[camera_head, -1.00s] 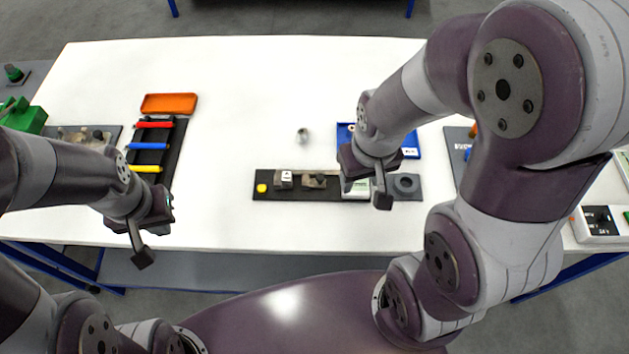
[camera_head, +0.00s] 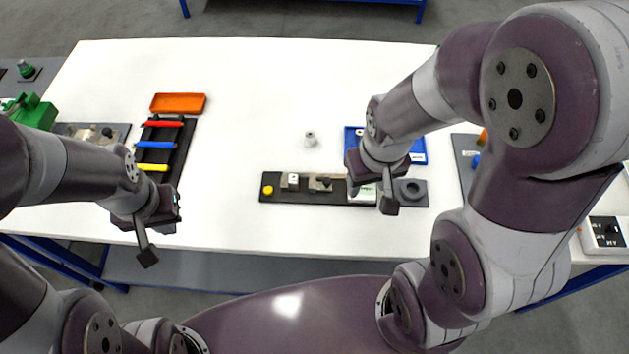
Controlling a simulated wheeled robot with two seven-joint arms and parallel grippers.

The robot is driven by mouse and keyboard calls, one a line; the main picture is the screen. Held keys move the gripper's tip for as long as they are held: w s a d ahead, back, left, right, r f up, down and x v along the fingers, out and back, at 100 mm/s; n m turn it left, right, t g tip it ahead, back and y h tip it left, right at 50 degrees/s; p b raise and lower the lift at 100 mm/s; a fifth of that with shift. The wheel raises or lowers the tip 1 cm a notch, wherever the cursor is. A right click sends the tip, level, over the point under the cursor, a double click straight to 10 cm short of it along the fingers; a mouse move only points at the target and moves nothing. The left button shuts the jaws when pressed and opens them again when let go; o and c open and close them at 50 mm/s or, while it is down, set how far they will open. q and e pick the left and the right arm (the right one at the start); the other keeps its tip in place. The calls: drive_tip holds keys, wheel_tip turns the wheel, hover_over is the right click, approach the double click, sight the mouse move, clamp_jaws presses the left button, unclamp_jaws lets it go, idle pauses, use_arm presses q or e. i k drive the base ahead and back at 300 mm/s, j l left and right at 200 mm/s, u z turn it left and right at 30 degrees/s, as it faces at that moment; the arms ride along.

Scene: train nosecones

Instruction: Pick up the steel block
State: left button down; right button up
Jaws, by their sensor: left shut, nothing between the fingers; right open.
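A small grey metal block (camera_head: 290,181) with a pale face sits on a long black board on the table, near the board's left end; it looks like the steel block. My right gripper (camera_head: 389,203) is open and empty above the right part of the board, to the right of the block and clear of it. The gripper hides part of a white-and-green item (camera_head: 361,196) there. My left gripper (camera_head: 146,254) is shut and empty, near the table's front edge at the left, far from the block.
The black board (camera_head: 276,198) also carries a yellow button (camera_head: 267,190), a grey fixture (camera_head: 320,184) and a grey ring plate (camera_head: 413,190). A small metal cylinder (camera_head: 310,139) stands behind. An orange tray (camera_head: 179,103) and a blue tray (camera_head: 418,154) lie further out.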

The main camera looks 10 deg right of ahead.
sight(293, 178)
drive_tip(key=k, duration=0.65)
drive_tip(key=j+z, duration=0.1)
drive_tip(key=z, duration=0.4)
drive_tip(key=j+z, duration=0.1)
drive_tip(key=z, duration=0.35)
drive_tip(key=j+z, duration=0.15)
drive_tip(key=z, duration=0.35)
drive_tip(key=j+z, duration=0.1)
drive_tip(key=z, duration=0.4)
drive_tip(key=j+z, duration=0.15)
drive_tip(key=z, duration=0.35)
drive_tip(key=k+j, duration=0.15)
drive_tip(key=j, duration=0.2)
drive_tip(key=k+j, duration=0.15)
drive_tip(key=j, duration=0.2)
drive_tip(key=k+j, duration=0.2)
drive_tip(key=j, duration=0.2)
drive_tip(key=k+j, duration=0.15)
drive_tip(key=j, duration=0.2)
drive_tip(key=z, duration=0.05)
